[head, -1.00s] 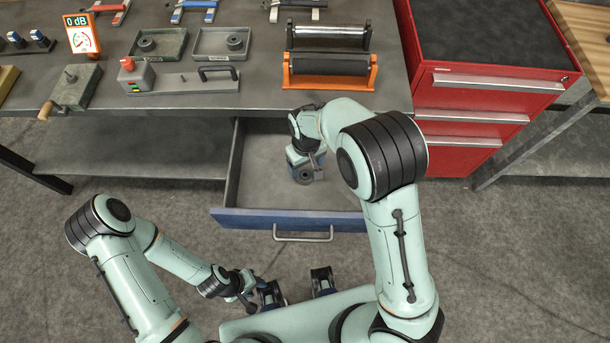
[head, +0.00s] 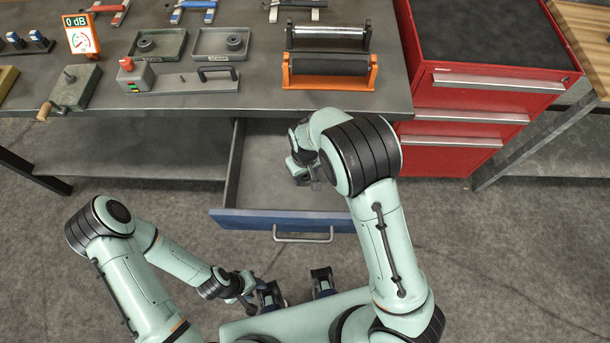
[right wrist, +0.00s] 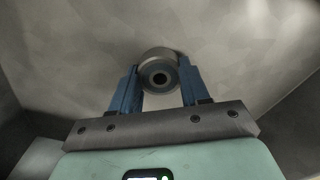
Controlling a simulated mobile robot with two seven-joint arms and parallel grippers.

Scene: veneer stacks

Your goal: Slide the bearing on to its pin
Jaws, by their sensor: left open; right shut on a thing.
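A grey ring-shaped bearing (right wrist: 160,60) with a dark centre hole is between the blue fingers of my right gripper (right wrist: 160,88), which is shut on it. In the head view, my right gripper (head: 302,174) is over the open drawer (head: 265,180), and my arm hides most of the gripper and the bearing. A short upright pin (head: 70,75) stands on a grey block (head: 78,90) with a wooden handle at the left of the bench. My left gripper (head: 248,296) is open and low near my base, away from the bench.
Two shallow trays (head: 172,53), (head: 207,57), each with a ring, stand on the bench (head: 260,99). A box with a red button (head: 127,64), a dial display (head: 81,35) and an orange roller stand (head: 372,80) are also there. A red cabinet (head: 455,98) stands at right.

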